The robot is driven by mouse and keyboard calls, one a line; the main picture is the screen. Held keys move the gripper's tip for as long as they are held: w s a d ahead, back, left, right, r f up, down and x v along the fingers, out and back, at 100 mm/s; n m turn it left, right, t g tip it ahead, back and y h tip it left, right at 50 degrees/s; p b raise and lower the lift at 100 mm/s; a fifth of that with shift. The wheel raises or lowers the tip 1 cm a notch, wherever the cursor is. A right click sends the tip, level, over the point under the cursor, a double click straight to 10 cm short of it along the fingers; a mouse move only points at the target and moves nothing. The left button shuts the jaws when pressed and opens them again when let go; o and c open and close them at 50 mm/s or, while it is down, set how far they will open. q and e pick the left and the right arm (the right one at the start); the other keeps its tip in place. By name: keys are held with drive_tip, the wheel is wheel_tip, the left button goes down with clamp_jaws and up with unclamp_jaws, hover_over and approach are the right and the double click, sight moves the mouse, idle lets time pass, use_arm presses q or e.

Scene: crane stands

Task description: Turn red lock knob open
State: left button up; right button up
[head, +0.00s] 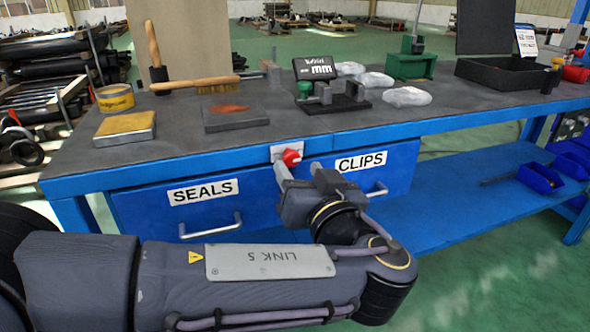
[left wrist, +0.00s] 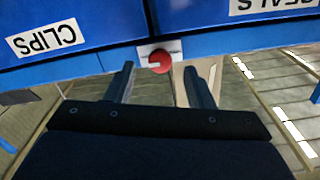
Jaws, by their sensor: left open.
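The red lock knob (head: 291,157) sits on a small pale plate (head: 281,150) on the front edge of the workbench, above the gap between two blue drawers. In the left wrist view the knob (left wrist: 160,61) lies just beyond the fingertips, roughly midway between them. My left gripper (head: 297,170) is open and empty, with its fingers pointing at the knob. It also shows in the left wrist view (left wrist: 158,80). I cannot tell whether a finger touches the knob. My right gripper is not in view.
The SEALS drawer (head: 255,205) and CLIPS drawer (head: 400,170) have protruding handles. A blue lower shelf (head: 450,205) extends right.

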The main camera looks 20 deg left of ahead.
sight(293, 161)
use_arm(q)
drive_tip(key=shift+x, duration=1.6)
drive_tip(key=shift+c, duration=0.5)
drive_tip(key=c, duration=0.9)
